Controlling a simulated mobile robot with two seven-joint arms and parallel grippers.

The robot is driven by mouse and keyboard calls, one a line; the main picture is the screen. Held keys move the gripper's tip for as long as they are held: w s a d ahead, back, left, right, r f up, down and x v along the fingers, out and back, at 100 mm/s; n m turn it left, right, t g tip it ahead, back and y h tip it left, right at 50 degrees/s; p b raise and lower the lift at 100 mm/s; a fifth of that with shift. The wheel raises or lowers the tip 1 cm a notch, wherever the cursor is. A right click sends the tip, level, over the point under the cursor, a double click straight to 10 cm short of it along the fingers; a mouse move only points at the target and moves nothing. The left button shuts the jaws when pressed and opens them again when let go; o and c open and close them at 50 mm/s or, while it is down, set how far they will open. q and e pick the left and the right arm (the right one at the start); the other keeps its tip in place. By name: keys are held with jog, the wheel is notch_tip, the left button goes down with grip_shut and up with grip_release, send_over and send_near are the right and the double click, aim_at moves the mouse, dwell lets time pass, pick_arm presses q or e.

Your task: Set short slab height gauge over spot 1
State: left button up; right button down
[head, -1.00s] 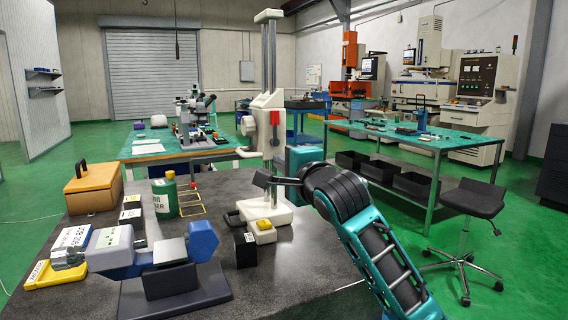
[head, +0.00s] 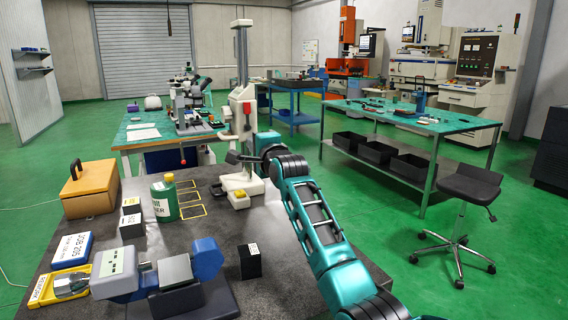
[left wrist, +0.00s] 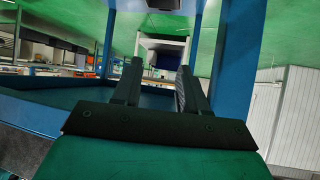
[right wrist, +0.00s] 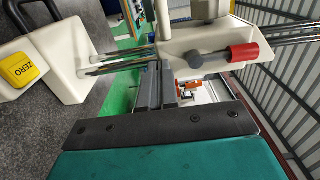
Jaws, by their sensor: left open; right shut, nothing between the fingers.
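The white height gauge (head: 240,187), with a tall grey column and a carriage with a red handle (head: 247,114), stands upright at the back of the dark bench. My right gripper (head: 232,157) is shut and empty at the gauge, below the carriage; I cannot tell if it touches. In the right wrist view its fingers (right wrist: 161,85) are beside the carriage and the red handle (right wrist: 243,53). Yellow outlined spots (head: 192,211) lie left of the gauge; their numbers are unreadable. A black labelled block (head: 250,262) lies nearer. My left gripper (left wrist: 158,80) is open and empty.
A green bottle (head: 164,199), small labelled blocks (head: 131,223) and an orange case (head: 89,190) stand left of the spots. A blue-grey measuring device (head: 175,272) fills the near left. A yellow ZERO button (right wrist: 22,70) sits at the gauge foot.

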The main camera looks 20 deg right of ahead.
aim_at(232, 115)
jog(key=w+b, duration=0.1)
jog(key=w, duration=0.3)
jog(key=shift+w+a+f, duration=0.1)
jog(key=shift+w, duration=0.15)
jog(key=shift+w+b, duration=0.65)
jog(key=shift+w, duration=0.2)
jog(key=shift+w+b, duration=0.4)
jog(key=shift+w, duration=0.25)
pick_arm(q)
jog(key=shift+w+d+f, duration=0.45)
jog(key=shift+w+d, duration=0.2)
jog(key=shift+d, duration=0.15)
pick_arm(e)
jog(key=shift+r, duration=0.2)
pick_arm(q)
jog(key=shift+r, duration=0.1)
pick_arm(e)
jog(key=shift+r, duration=0.15)
